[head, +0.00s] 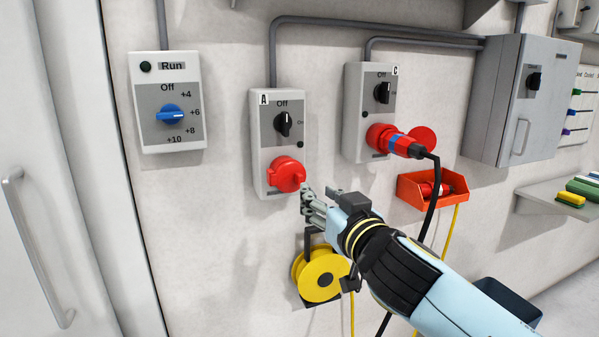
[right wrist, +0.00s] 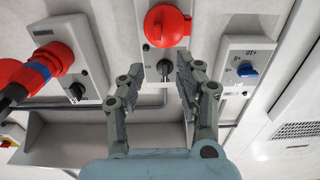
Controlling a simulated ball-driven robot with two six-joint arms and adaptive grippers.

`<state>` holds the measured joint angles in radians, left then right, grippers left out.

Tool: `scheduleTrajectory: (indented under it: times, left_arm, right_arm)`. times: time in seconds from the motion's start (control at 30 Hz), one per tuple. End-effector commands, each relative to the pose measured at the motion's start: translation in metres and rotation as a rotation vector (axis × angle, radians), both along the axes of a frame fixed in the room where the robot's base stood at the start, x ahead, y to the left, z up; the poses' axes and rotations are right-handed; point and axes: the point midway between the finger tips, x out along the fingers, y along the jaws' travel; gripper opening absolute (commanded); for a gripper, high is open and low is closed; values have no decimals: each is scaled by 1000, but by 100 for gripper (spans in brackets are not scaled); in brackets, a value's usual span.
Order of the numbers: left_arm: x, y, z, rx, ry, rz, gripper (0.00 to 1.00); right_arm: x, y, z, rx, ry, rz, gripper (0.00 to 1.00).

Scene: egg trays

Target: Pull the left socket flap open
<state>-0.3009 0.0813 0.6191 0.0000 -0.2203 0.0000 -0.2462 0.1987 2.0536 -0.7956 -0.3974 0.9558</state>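The left socket box (head: 277,145), marked A, is a grey wall box with a black switch knob (head: 284,123) near Off. Its red socket flap (head: 287,174) at the bottom is closed. The flap also shows at the top of the right wrist view (right wrist: 167,26), which is upside down. My right gripper (head: 318,192) is just right of and below the flap, apart from it in the picture. Its two fingers (right wrist: 171,70) are spread with nothing between them. My left gripper is not in view.
Socket box C (head: 369,85) holds a red plug (head: 402,145) with a black cable; its round flap is open. A red bin (head: 412,193) and a yellow cable reel (head: 322,275) hang lower. A blue-knob box (head: 168,130) is left, a grey cabinet (head: 505,90) right.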

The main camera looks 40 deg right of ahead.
Motion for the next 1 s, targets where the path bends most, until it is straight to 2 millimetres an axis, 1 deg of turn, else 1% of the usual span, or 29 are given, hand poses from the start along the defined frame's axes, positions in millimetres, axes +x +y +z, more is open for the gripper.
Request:
scheduleTrajectory:
  times: [0.03,0.13,0.23,0.4,0.5,0.6,0.7,0.93,0.97,1.0]
  left_arm:
    - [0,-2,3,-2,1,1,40]
    - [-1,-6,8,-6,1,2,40]
    - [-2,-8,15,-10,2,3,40]
    - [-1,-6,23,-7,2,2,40]
    - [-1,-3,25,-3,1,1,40]
    - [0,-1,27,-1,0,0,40]
    - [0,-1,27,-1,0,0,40]
    - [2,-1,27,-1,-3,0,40]
    - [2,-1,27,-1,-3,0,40]
    - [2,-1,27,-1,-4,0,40]
  right_arm:
    - [6,-1,3,-1,-3,-1,35]
    - [21,-5,4,-1,-3,-1,35]
    - [42,-10,4,-1,-3,-1,35]
    - [74,-18,3,0,-1,0,35]
    - [88,-21,2,-1,-1,0,35]
    - [96,-23,1,0,0,0,35]
    - [100,-24,1,0,0,0,35]
    - [101,-24,0,0,0,1,35]
    - [101,-24,0,0,0,1,33]
    - [101,-24,0,0,0,1,28]
